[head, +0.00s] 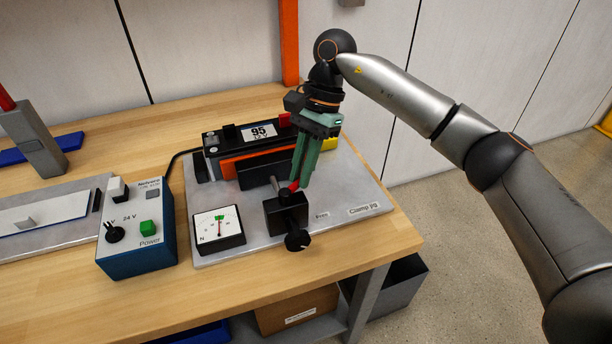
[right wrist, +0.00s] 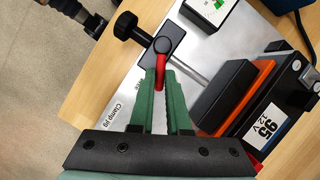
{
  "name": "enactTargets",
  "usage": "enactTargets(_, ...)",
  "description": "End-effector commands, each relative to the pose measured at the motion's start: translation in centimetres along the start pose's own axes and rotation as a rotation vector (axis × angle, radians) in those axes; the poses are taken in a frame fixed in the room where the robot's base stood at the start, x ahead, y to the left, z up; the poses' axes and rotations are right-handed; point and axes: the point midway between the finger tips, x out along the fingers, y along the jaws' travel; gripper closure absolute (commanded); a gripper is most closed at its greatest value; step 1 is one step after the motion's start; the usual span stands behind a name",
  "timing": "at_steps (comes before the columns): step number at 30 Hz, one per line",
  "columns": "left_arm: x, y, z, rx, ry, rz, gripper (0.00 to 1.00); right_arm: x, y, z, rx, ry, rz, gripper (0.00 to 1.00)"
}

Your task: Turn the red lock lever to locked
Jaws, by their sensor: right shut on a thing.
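The red lock lever (right wrist: 160,70) sits on top of the black clamp block (head: 287,216), and a bit of the lever (head: 293,186) shows in the head view. My right gripper (head: 302,182) reaches down from above with its green fingers at the lever. In the right wrist view the right gripper (right wrist: 160,85) is shut on the lever, one finger on each side of it. The clamp block (right wrist: 178,42) has a black knob (right wrist: 127,25) at one end and a metal rod toward the battery module (head: 262,140). My left gripper is not in view.
The grey clamp jig plate (head: 340,205) carries a dial gauge (head: 218,229) left of the clamp. A blue 24 V power box (head: 137,240) stands further left. The bench's front edge lies close below the knob. Bins stand under the bench.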

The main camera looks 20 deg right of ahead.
Motion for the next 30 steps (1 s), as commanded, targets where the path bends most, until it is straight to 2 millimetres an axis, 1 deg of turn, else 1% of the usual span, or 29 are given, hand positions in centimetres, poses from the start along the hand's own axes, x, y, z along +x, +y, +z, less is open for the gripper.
enactTargets(8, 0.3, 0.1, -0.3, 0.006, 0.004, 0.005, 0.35, -0.1, -1.4, 0.2, -0.243, 0.002, 0.100, 1.00)
enactTargets(20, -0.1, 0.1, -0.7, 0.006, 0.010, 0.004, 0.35, 0.1, -2.9, 1.0, -0.591, 0.002, 0.245, 1.00)
enactTargets(30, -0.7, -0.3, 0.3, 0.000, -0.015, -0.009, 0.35, 0.5, -3.7, 1.8, -0.837, 0.004, 0.347, 1.00)
